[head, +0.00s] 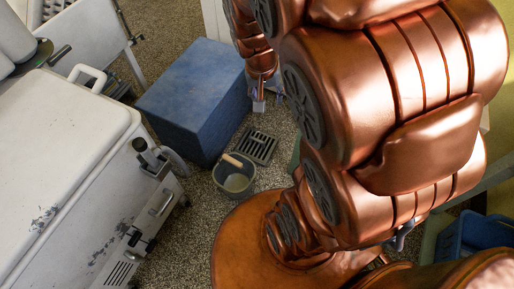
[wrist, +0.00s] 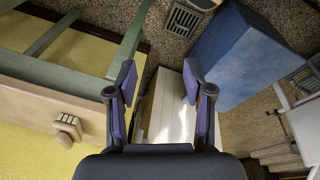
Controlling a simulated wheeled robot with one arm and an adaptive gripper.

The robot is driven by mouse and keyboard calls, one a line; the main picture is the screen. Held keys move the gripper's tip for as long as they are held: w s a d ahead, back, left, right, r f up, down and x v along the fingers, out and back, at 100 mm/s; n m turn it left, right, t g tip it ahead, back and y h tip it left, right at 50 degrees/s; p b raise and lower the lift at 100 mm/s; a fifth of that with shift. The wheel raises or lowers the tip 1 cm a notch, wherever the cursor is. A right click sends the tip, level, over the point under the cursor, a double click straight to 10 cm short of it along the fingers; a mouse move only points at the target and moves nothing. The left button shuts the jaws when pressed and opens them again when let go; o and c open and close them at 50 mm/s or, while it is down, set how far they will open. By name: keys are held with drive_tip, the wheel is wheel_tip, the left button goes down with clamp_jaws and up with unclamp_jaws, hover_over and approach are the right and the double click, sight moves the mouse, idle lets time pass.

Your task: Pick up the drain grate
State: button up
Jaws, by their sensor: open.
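The drain grate (head: 256,146) is a dark slotted square lying on the speckled floor in the head view, beside a bucket and the blue block. It also shows near the top edge of the wrist view (wrist: 184,18), beyond my fingertips. My gripper (wrist: 159,82) is open, with its two purple-padded fingers apart and nothing held between them. In the head view my gripper (head: 260,100) is small and partly hidden by my copper arm, above and apart from the grate.
A blue block (head: 190,105) stands behind the grate. A bucket (head: 234,181) with a wooden-handled item is in front of it. A blue crate (head: 470,240) is at right. A green frame (wrist: 62,65) shows in the wrist view.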

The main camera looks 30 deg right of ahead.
drive_tip(key=w+d+f+m+t+h+b, duration=0.1)
drive_tip(key=w+d+f+m+t+b, duration=0.15)
drive_tip(key=w+d+f+b, duration=0.7)
drive_tip(key=w+d+f+m+t+h, duration=0.1)
drive_tip(key=w+d+f+m, duration=0.35)
drive_tip(key=f, duration=0.95)
drive_tip(key=w+d+f+m+t+h+b, duration=0.15)
drive_tip(key=w+d+f+b, duration=0.35)
drive_tip(key=d+f, duration=0.5)
drive_tip(key=m+t+y+b, duration=0.3)
drive_tip(key=m+t+b, duration=0.55)
drive_tip(key=b, duration=0.65)
hover_over(260, 152)
drive_tip(key=s, duration=0.2)
wheel_tip(260, 152, down, 36)
drive_tip(key=m+g, duration=0.1)
wheel_tip(260, 152, down, 8)
drive_tip(key=b, duration=0.4)
drive_tip(key=shift+s+r+b, duration=0.1)
drive_tip(key=shift+s+b, duration=0.05)
drive_tip(key=shift+b, duration=0.25)
drive_tip(key=shift+b+x, duration=0.35)
drive_tip(key=shift+x, duration=0.45)
drive_tip(key=shift+w, duration=0.5)
